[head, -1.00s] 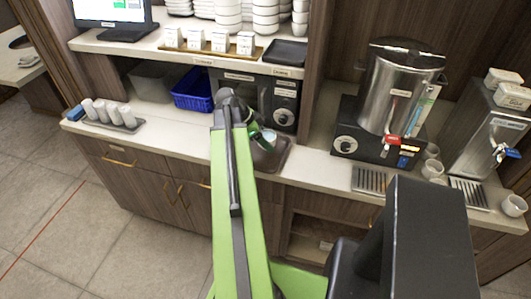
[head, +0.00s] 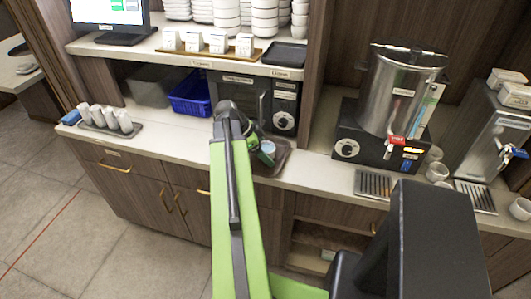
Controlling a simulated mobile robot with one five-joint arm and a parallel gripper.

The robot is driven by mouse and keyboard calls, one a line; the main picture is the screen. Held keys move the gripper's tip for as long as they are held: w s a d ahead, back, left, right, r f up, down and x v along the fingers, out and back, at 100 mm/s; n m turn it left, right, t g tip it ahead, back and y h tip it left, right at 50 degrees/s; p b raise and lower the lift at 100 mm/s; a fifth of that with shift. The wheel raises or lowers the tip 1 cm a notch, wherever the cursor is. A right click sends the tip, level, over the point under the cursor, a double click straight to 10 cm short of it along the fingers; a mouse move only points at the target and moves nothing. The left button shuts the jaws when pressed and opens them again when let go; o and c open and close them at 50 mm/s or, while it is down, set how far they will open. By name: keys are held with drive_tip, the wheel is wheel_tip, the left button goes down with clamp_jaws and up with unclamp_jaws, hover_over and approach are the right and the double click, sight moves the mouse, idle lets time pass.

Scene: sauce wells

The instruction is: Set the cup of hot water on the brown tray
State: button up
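A small cup (head: 268,147), pale inside with a teal-green side, shows just right of my arm's end. A brown tray (head: 284,161) lies on the counter in front of the black microwave-like machine. The cup is over or on the tray; I cannot tell whether it touches it. My gripper (head: 259,146) is at the cup's left side, mostly hidden behind my green and black arm. Its fingers are too small and covered to show whether they are shut on the cup. Water in the cup cannot be made out.
A steel boiler (head: 402,91) with a red tap stands right of the tray, beside a partition (head: 315,70). A shelf (head: 200,53) overhangs the machine.

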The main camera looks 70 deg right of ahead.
drive_tip(key=shift+r, duration=0.2)
drive_tip(key=p+v, duration=1)
drive_tip(key=v, duration=0.2)
